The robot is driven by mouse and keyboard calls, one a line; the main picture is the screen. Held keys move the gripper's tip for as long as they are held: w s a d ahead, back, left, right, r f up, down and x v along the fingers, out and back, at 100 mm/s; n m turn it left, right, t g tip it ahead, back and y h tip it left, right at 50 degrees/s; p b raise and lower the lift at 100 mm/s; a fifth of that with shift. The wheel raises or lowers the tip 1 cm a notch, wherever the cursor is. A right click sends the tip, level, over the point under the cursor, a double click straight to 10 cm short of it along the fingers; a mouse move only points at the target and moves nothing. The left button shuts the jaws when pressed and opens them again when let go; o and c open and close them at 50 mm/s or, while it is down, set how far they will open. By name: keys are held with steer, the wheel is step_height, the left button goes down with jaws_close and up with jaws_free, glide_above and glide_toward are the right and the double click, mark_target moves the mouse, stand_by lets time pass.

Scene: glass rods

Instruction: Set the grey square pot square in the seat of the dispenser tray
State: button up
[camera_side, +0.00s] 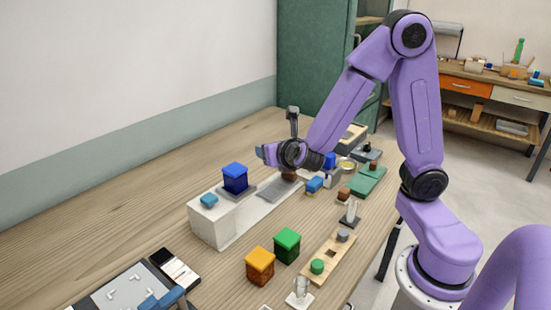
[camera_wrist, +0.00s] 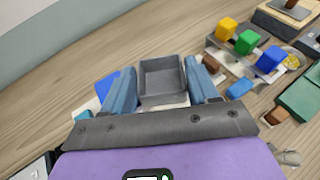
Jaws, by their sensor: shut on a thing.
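The grey square pot (camera_wrist: 162,80) sits between the two blue fingers of my gripper (camera_wrist: 163,84) in the wrist view. My gripper is shut on it, with a finger along each side; the pot's open, empty inside shows. In the side view my gripper (camera_side: 269,154) is over the far half of a long white block (camera_side: 220,228), apparently the dispenser tray, and I cannot make out the pot there. A grey plate (camera_side: 276,188) lies on that block. The pot's underside is hidden, so I cannot tell whether it touches the seat.
A blue box (camera_side: 235,179) and a pale blue piece (camera_side: 209,200) stand on the white block. A brown block (camera_wrist: 207,62) is close right of the pot. Orange (camera_side: 260,265) and green (camera_side: 287,245) boxes stand in front. Bare table lies behind.

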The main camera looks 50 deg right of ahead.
steer(key=s+d+f+m+g+h, duration=0.3)
steer(key=s+d+m+g, duration=0.1)
steer(key=d+m+g, duration=0.3)
steer(key=s+d+f+m+g+h, duration=0.3)
steer(key=s+d+m+g+h, duration=0.1)
steer(key=d+m+g, duration=0.25)
steer(key=s+a+f+m+g+y, duration=0.3)
steer(key=s+a+m+g+y, duration=0.3)
steer(key=s+m+g+y, duration=0.75)
steer(key=w+a+m+t+y, duration=0.4)
steer(key=w+a+m+y, duration=0.3)
steer(key=m, duration=0.4)
steer(key=m+t+h, duration=0.7)
steer(key=m+t, duration=1.8)
steer(key=m, duration=0.3)
glide_above(274, 194)
steer(key=shift+f, duration=5.05)
